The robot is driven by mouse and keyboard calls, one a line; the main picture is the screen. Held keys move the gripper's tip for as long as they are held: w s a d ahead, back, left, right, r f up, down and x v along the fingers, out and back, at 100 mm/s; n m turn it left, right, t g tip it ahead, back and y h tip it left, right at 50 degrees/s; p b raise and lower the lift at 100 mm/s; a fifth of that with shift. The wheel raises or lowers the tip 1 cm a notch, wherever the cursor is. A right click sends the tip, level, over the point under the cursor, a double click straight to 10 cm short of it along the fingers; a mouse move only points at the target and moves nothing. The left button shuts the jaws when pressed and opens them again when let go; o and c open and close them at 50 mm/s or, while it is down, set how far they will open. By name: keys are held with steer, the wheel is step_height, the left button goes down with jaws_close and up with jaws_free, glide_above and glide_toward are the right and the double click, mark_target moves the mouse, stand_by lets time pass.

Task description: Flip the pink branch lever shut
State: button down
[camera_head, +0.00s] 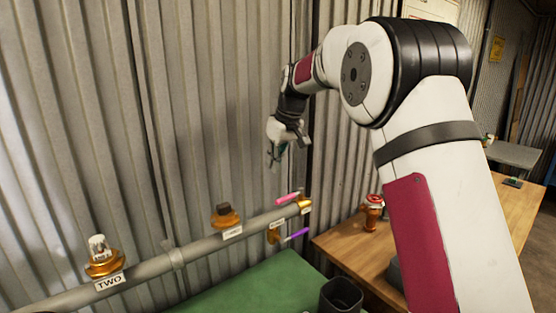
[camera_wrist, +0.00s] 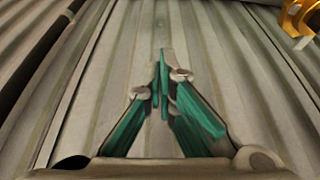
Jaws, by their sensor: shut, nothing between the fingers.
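The pink branch lever (camera_head: 287,198) sits at the right end of the grey pipe, on a brass valve (camera_head: 304,204). It lies nearly in line with the pipe, pointing left from the valve and tilted slightly. My gripper (camera_head: 273,163) is above the lever and a little to its left, in front of the corrugated wall, touching nothing that I can see. In the wrist view my gripper (camera_wrist: 163,75) has its green-padded fingers together and empty. A brass fitting (camera_wrist: 297,18) shows at the top right corner there; the pink lever is not visible in that view.
A purple lever (camera_head: 297,234) is on a lower brass valve (camera_head: 274,237) close by. The pipe (camera_head: 205,246) also carries a brown-capped outlet (camera_head: 225,215) and a white-capped one (camera_head: 100,248). A wooden table (camera_head: 345,243) with a red-topped valve (camera_head: 373,210) stands right, a green surface (camera_head: 260,285) below.

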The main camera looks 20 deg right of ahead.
mark_target(289, 197)
step_height(289, 197, down, 7)
steer(key=s+p, duration=0.1)
steer(key=p, duration=0.2)
steer(key=shift+s+d, duration=0.3)
steer(key=shift+d, duration=0.1)
